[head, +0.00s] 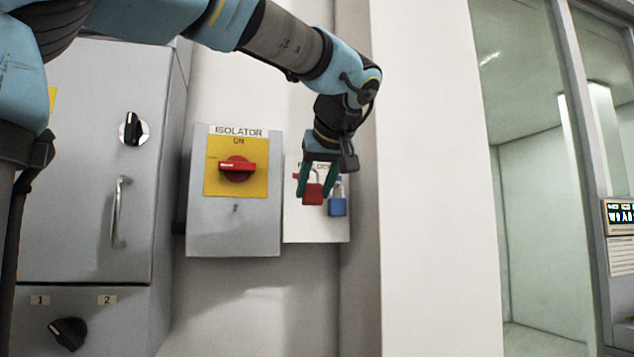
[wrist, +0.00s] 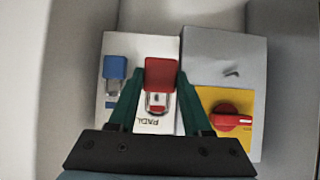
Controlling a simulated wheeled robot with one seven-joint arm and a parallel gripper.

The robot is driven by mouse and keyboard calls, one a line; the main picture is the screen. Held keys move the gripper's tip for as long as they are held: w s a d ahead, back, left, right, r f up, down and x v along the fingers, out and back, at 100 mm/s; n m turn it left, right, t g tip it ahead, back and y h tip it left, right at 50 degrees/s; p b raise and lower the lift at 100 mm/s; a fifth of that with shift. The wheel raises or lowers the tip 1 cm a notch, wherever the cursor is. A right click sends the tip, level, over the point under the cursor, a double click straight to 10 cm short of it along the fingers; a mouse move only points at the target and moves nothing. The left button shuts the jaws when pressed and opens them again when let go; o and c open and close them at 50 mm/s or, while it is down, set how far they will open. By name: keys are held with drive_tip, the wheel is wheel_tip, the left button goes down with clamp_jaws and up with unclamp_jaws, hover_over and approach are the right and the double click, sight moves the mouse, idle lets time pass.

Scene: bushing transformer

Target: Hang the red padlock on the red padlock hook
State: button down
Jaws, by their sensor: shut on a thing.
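My gripper (head: 315,192) points down in front of the white padlock board (head: 330,232), its green fingers shut on the red padlock (head: 313,194). The padlock hangs upright, shackle up, body between the fingertips. In the wrist view, which is upside down, the gripper (wrist: 161,76) has a fingertip at each side of the red padlock body (wrist: 159,75). A small red piece, apparently the red hook (wrist: 158,107), shows within the shackle outline; I cannot tell whether the shackle is around it or in front of it. The fingers and padlock partly hide the board.
A blue padlock (head: 337,207) hangs close at the right on the same board. The grey isolator box (head: 235,235) with its red rotary switch (head: 237,168) adjoins the board at the left. A wall edge (head: 365,225) stands just right of it. The space below is clear.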

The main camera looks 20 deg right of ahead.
drive_tip(key=shift+w+f+p, duration=0.15)
drive_tip(key=shift+w+p, duration=0.95)
drive_tip(key=shift+w, duration=1.3)
drive_tip(key=shift+b+x, duration=0.75)
drive_tip(key=shift+x, duration=0.2)
drive_tip(key=shift+c, duration=1.3)
unclamp_jaws()
drive_tip(key=b+v, duration=0.2)
drive_tip(key=v, duration=0.8)
drive_tip(key=shift+s, duration=0.4)
